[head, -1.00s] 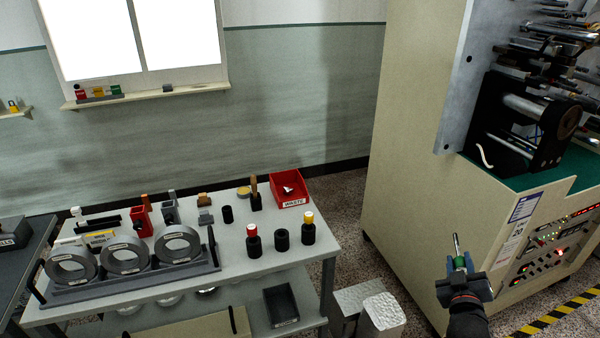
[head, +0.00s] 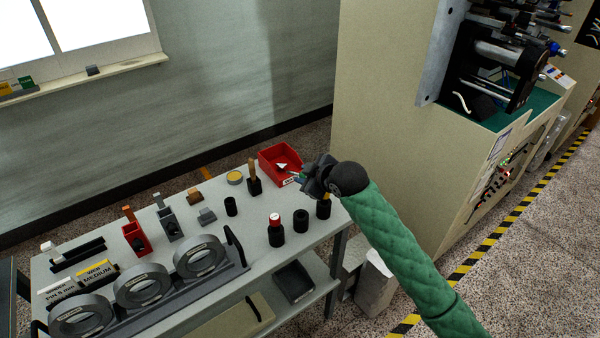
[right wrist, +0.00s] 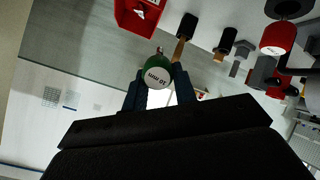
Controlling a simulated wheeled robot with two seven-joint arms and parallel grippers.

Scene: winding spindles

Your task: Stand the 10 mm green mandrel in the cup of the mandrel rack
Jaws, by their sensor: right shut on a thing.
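The green mandrel (right wrist: 157,74), marked "10 mm" on its end, is held between the fingers of my right gripper (right wrist: 156,88) in the right wrist view. In the head view my right gripper (head: 308,178) is above the table's right end and hides most of the mandrel. My left gripper is out of view.
A red waste bin (head: 268,172) is just left of my right gripper. A black block with a wooden-handled tool (head: 254,184) and a black cylinder (head: 231,206) stand nearby. Grey rings in a holder (head: 213,272) line the front. The beige machine (head: 390,120) rises behind right.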

